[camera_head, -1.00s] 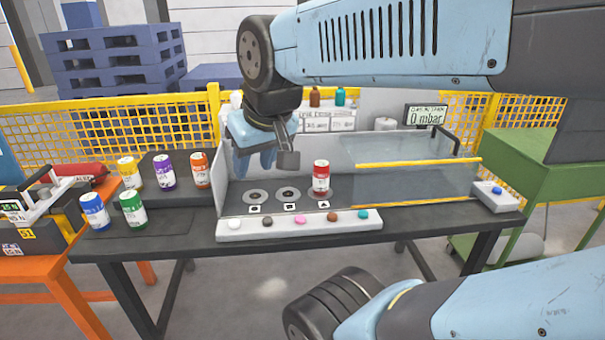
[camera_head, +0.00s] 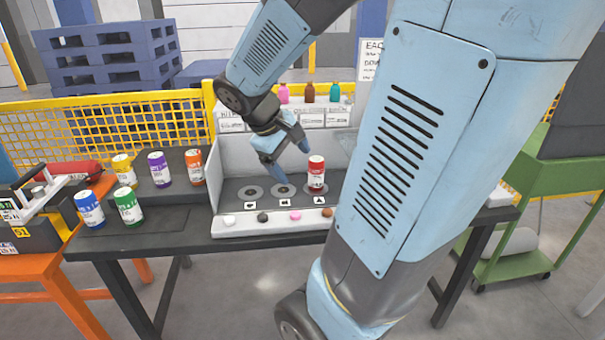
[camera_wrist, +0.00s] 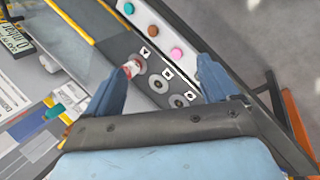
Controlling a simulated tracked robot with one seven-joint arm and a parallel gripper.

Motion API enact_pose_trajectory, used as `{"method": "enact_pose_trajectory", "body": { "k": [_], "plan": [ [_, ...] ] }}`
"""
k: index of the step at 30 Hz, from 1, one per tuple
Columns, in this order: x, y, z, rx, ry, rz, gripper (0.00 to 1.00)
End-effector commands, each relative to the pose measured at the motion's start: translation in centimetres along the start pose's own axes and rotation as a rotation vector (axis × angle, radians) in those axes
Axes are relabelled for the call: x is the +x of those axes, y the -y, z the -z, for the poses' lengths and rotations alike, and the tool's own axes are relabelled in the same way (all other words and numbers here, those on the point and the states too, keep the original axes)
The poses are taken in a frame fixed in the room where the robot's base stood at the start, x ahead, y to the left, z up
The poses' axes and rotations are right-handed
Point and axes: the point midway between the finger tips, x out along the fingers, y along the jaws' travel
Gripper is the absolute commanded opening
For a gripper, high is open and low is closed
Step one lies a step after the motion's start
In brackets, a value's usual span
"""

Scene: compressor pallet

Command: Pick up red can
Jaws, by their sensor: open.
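The red can (camera_head: 316,173) stands upright in the light-walled bay on the table, on the rightmost of three round discs, with a white label and a white top. In the wrist view the red can (camera_wrist: 131,69) shows small, beyond the left fingertip and close to its outline. My gripper (camera_head: 287,164) is open and empty, to the left of the can and above the discs. In the wrist view my gripper (camera_wrist: 164,75) has its two blue fingers spread wide, with discs visible between them. The can is not between the fingers as far as I can tell.
Purple (camera_head: 160,169), orange (camera_head: 195,167), yellow (camera_head: 125,170), blue (camera_head: 89,209) and green (camera_head: 128,206) cans stand to the left. A button strip (camera_head: 270,226) runs along the bay's front. Bottles (camera_head: 308,92) stand behind. My arm hides the bay's right side.

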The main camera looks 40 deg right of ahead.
Motion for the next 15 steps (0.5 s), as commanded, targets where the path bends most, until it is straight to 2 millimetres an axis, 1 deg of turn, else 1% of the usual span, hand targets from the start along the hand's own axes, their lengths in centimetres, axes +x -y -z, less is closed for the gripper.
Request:
{"method": "enact_pose_trajectory", "body": {
  "k": [1,3,11,15],
  "plan": [
    [1.2,-0.7,0.3,-0.037,0.048,-0.031,0.88],
    [2.6,-1.9,0.7,-0.090,0.107,-0.081,0.88],
    [7.4,-6.2,2.5,-0.306,0.316,-0.266,0.88],
    [9.9,-8.3,3.8,-0.436,0.418,-0.365,0.88]
  ]
}}
